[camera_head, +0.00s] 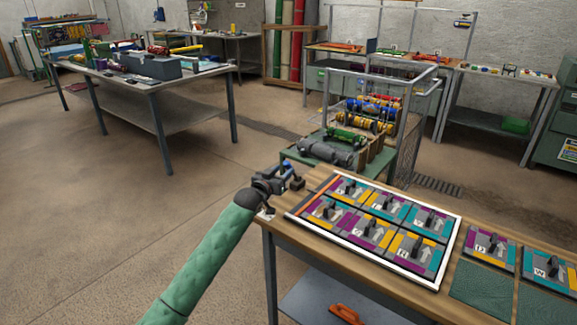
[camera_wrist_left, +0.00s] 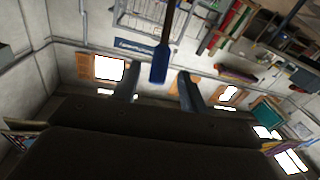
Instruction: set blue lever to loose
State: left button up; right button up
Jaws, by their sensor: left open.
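The blue lever (camera_wrist_left: 160,62) shows in the left wrist view as a blue paddle-like end on a brown shaft coming down from the top edge. My left gripper (camera_wrist_left: 157,74) is open, with one finger on each side of the blue end and gaps visible on both sides. In the head view my left gripper (camera_head: 281,174) is at the far left corner of the wooden workbench (camera_head: 320,244), beside a small blue part of the lever (camera_head: 287,163). The lever's base is partly hidden, and its setting cannot be read. My right gripper is out of view.
A green cart (camera_head: 368,178) with rolls and a metal rail stands just behind. A long table (camera_head: 160,87) is at back left. Open floor lies left.

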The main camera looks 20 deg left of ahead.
aim_at(289, 166)
pick_arm(q)
jog(key=shift+x, duration=2.25)
jog(key=shift+p, duration=0.3)
grip_shut()
